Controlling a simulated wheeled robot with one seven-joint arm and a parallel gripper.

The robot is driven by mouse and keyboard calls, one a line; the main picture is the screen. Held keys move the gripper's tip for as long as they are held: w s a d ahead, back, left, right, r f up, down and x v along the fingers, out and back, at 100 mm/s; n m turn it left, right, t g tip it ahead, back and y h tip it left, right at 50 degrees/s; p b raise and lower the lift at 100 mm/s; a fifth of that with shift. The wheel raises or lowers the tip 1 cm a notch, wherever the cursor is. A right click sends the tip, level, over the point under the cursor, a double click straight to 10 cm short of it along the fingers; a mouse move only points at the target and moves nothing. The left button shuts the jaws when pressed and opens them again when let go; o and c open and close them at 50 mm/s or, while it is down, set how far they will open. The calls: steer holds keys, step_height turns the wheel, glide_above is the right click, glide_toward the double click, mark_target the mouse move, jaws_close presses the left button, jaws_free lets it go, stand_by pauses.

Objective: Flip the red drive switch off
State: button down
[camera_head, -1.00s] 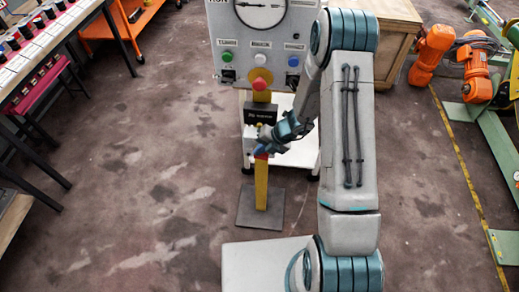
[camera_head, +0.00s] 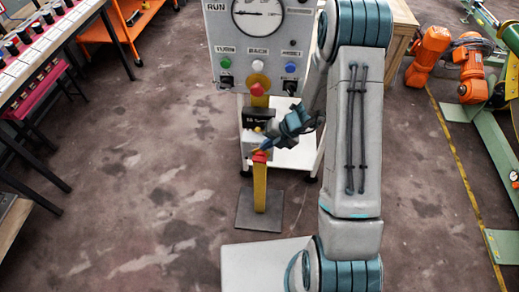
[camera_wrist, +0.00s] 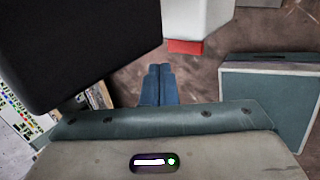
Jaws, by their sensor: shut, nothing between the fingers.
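A grey control panel (camera_head: 238,48) stands ahead in the head view. A red mushroom-shaped part (camera_head: 257,89) tops the yellow post (camera_head: 261,185) in front of it. A black box (camera_head: 258,122) is mounted on the post; it seems to be the large dark block (camera_wrist: 75,45) close up in the wrist view. A red piece (camera_head: 260,157) shows lower on the post. I cannot tell which red part is the drive switch. My gripper (camera_head: 266,146) is beside the post, just above the red piece. Its blue fingers (camera_wrist: 159,84) are shut and empty. Contact is unclear.
The panel carries a dial (camera_head: 258,14), coloured buttons and black knobs. A workbench (camera_head: 50,45) is at the left, an orange cart (camera_head: 112,35) behind it. Orange machines (camera_head: 428,55) and a green frame (camera_head: 478,150) stand right. Open floor (camera_head: 150,180) lies left of the post.

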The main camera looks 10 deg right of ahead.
steer(key=v, duration=0.8)
steer(key=shift+d+r, duration=0.2)
steer(key=shift+r, duration=0.1)
steer(key=shift+s, duration=0.15)
